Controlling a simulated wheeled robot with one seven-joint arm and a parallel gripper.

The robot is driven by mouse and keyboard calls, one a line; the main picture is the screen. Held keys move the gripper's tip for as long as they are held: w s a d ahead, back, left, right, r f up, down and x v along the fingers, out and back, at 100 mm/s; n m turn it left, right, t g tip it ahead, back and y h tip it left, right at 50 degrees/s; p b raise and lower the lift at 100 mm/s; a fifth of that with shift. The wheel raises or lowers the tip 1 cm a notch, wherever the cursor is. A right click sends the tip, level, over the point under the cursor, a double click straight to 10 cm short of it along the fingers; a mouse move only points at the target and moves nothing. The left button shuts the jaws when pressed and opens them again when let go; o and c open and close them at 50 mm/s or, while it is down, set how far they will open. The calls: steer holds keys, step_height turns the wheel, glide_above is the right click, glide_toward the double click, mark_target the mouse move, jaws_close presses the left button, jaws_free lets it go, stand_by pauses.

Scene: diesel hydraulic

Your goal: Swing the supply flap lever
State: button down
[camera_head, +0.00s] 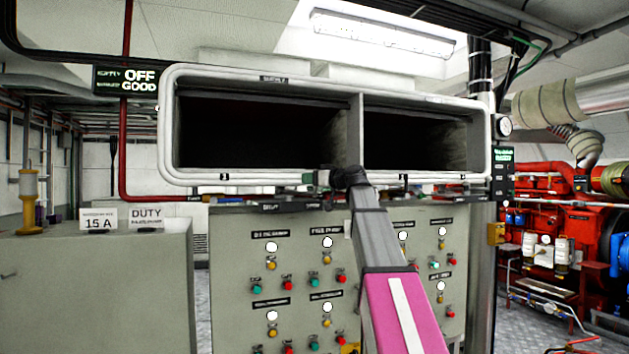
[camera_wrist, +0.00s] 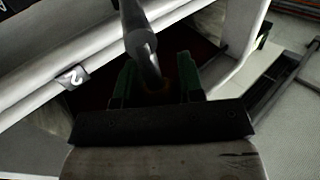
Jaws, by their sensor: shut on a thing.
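The supply flap lever shows in the wrist view as a grey rod with a rounded end (camera_wrist: 140,42). It comes down from the top of the picture to between the two green finger pads of my gripper (camera_wrist: 157,80). My gripper is shut on it, though the exact contact is dark and hard to see. In the head view my gripper (camera_head: 345,178) is at the lower rim of the wide duct frame (camera_head: 255,179), near its middle divider. My own wrist hides most of the lever there.
The duct has two dark openings. A sign (camera_head: 126,80) at its left reads OFF and GOOD. Below is a panel (camera_head: 235,290) with several buttons and lamps, partly behind my arm. A grey cabinet (camera_head: 100,290) stands left. Red machinery (camera_head: 545,200) stands right.

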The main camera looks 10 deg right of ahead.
steer(key=shift+s+a+m+t+h, duration=0.3)
steer(key=shift+a+m+t+h, duration=0.55)
steer(key=shift+a, duration=1.9)
steer(key=shift+s+a+m+t+h, duration=0.25)
steer(key=shift+a+m+t+h, duration=0.65)
steer(key=shift+a, duration=1.8)
steer(key=shift+s+a+m+t+h, duration=0.4)
steer(key=shift+a+h, duration=0.75)
steer(key=shift+a, duration=1.6)
steer(key=shift+w, duration=0.15)
steer(key=c, duration=0.8)
jaws_free()
steer(key=shift+o, duration=0.2)
steer(key=v, duration=1.1)
